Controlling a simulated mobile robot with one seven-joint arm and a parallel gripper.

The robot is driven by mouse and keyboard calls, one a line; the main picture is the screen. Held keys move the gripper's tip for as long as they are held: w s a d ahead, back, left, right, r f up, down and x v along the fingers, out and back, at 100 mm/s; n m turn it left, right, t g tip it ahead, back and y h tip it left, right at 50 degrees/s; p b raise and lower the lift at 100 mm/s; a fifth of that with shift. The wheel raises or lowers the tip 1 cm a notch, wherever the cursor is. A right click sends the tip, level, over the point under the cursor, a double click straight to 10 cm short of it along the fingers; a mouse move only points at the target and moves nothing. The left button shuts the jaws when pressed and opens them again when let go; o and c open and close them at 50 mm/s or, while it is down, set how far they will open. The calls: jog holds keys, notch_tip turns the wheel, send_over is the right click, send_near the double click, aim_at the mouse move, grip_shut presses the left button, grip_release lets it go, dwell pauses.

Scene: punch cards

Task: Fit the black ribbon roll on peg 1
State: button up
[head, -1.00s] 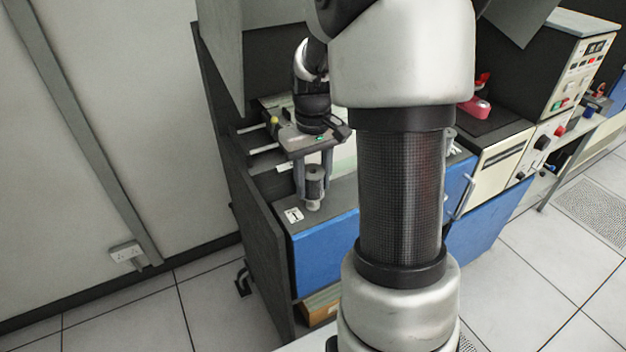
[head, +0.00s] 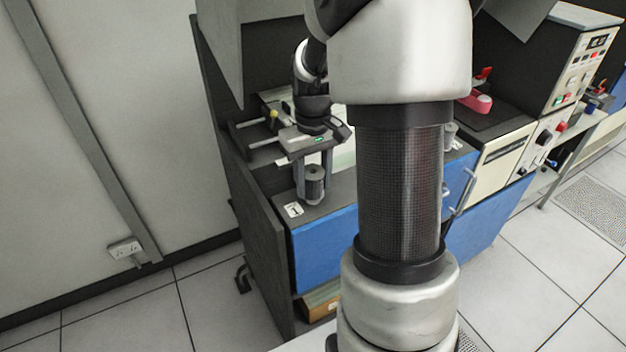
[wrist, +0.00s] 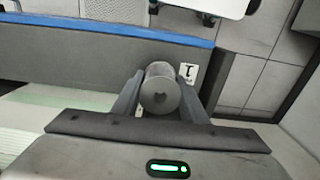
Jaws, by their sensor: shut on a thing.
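The black ribbon roll (head: 314,177) shows as a dark grey cylinder between the two fingers of my gripper (head: 314,188), above the front left corner of the blue-fronted desk. My gripper is shut on it. In the wrist view the roll (wrist: 160,96) is upright between the fingers, with a dark hole in its top. A paler round part shows directly below it; I cannot tell whether this is peg 1 or how far the roll is over it. A white label reading 1 (head: 293,210) lies on the desk top beside it.
A dark upright side panel (head: 262,225) stands at the desk's left end. Two pale rods (head: 262,140) lie behind my gripper. Another grey cylinder (head: 449,137) stands to the right, partly behind my arm. A pink object (head: 477,102) and a control cabinet (head: 580,70) are farther right.

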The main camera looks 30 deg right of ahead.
jog(key=shift+f+b, duration=0.35)
jog(key=shift+f, duration=0.2)
dwell(0.4)
jog(key=o, duration=1.2)
notch_tip(320, 180, up, 18)
jog(key=p, duration=0.1)
jog(key=shift+f, duration=0.25)
